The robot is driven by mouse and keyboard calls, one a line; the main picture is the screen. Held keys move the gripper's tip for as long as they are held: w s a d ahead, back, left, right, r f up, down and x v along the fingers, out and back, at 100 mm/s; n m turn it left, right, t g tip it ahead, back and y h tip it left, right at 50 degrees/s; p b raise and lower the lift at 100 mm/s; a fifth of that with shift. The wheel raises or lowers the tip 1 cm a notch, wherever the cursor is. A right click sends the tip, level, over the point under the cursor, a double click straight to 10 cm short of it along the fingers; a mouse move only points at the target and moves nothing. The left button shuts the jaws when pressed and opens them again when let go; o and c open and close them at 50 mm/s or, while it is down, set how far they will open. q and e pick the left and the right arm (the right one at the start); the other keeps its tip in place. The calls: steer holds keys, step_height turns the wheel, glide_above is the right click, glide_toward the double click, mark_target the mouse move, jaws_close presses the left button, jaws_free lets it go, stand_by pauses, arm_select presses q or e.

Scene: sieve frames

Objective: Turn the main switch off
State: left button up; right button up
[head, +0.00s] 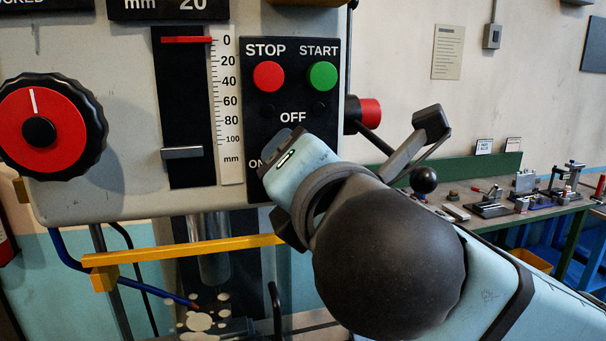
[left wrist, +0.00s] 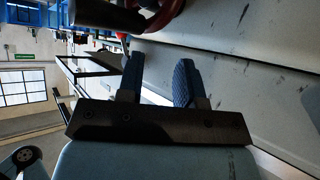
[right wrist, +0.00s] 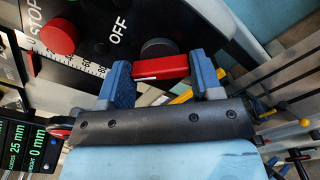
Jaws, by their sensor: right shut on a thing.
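The main switch's red handle (right wrist: 160,67) shows in the right wrist view, next to a dark round knob (right wrist: 158,48) on the black panel. My right gripper (right wrist: 163,72) is shut on this handle, one blue finger on each side. In the head view my right gripper (head: 288,155) covers the switch, below the OFF label (head: 293,117) and right of the partly hidden ON label (head: 254,164). I cannot tell which label the handle points to. My left gripper (left wrist: 158,80) is open and empty in the left wrist view; the head view does not show it.
Above the switch are a red STOP button (head: 268,76) and a green START button (head: 322,75). A large red-and-black dial (head: 60,115) is at left. A yellow bar (head: 190,249) crosses below the panel. A bench with tools (head: 530,205) stands at right.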

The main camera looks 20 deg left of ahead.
steer(key=m, duration=0.8)
steer(key=shift+m+b, duration=0.4)
stand_by(0.4)
steer(key=o, duration=0.9)
steer(key=b+v, duration=0.1)
steer(key=v, duration=1.3)
